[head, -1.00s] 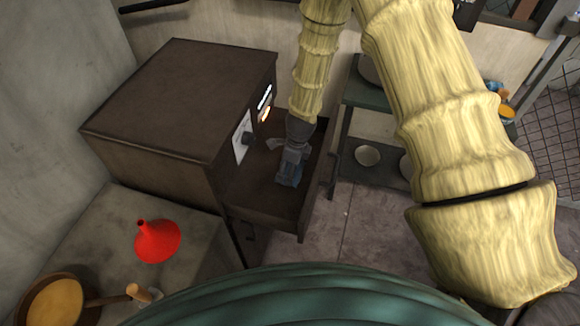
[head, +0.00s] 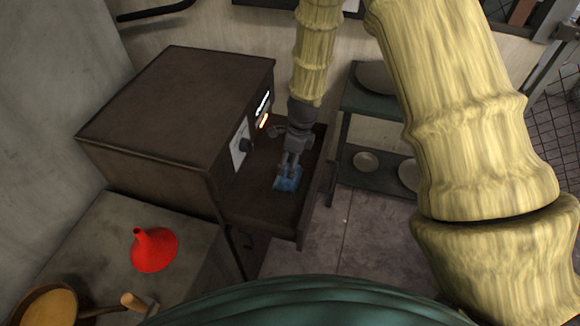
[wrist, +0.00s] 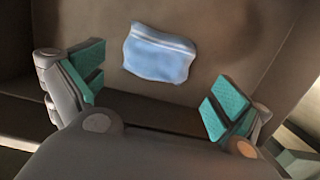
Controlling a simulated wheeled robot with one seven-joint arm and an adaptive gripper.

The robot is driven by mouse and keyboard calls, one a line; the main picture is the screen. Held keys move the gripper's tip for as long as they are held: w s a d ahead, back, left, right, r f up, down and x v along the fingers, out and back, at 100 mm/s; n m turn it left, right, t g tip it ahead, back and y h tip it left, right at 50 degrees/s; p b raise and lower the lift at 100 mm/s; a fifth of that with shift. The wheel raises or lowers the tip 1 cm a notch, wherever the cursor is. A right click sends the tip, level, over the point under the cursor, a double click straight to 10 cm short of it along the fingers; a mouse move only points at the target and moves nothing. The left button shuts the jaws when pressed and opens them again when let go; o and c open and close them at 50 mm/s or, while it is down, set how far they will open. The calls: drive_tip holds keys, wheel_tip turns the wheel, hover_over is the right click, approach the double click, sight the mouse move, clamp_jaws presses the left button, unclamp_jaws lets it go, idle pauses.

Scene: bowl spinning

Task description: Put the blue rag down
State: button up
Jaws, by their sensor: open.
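The blue rag (head: 288,180) lies flat on the floor of the open drawer (head: 250,198) of the dark brown cabinet. In the wrist view the rag (wrist: 158,54) shows whole, with a pale stripe near its upper edge, lying on the brown drawer bottom. My gripper (head: 290,165) is above the drawer, just over the rag in the head view. In the wrist view my gripper (wrist: 158,88) is open, with its teal finger pads wide apart and nothing between them. The rag lies beyond the fingertips and looks apart from them.
The cabinet body (head: 165,100) stands left of the drawer, with a lit panel on its front. A red funnel (head: 154,250) and a pan (head: 48,305) are on the grey counter (head: 100,235). A green shelf (head: 375,100) with bowls stands right of the drawer.

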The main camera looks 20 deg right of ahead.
drive_tip(key=shift+s+d+r, duration=0.1)
drive_tip(key=shift+d+r, duration=0.05)
drive_tip(key=shift+r, duration=0.95)
drive_tip(key=shift+s+d+r, duration=0.1)
drive_tip(key=shift+d+r, duration=0.05)
drive_tip(key=shift+r, duration=0.9)
